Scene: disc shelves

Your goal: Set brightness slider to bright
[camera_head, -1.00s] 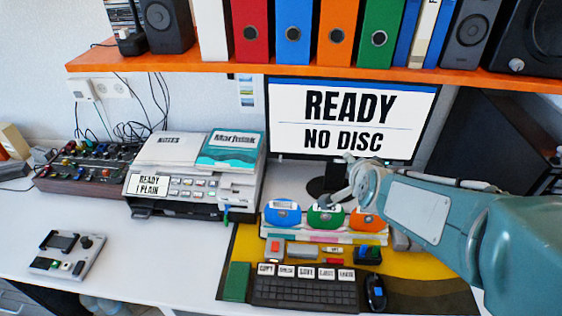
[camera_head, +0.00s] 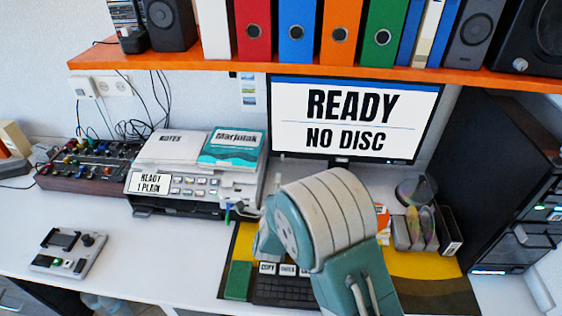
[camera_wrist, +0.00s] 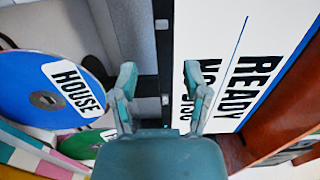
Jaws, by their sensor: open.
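The monitor (camera_head: 356,118) stands under the orange shelf and reads "READY NO DISC". In the wrist view its screen (camera_wrist: 262,40) shows sideways, with the black lower bezel (camera_wrist: 164,55) running down the middle; small pale marks show on that bezel. I cannot make out a brightness slider for certain in either view. My gripper (camera_wrist: 163,92) is open and empty, its two fingers apart, with the bezel between them in the picture. I cannot tell the distance to it. In the head view my bent arm is in front of the desk below the monitor and hides the fingers.
A blue disc labelled HOUSE (camera_wrist: 62,88) is left of the fingers in the wrist view. The printer (camera_head: 195,185), a knob panel (camera_head: 85,170) and a small control box (camera_head: 68,252) are to the left. The keyboard (camera_head: 275,290) is partly hidden by my arm.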

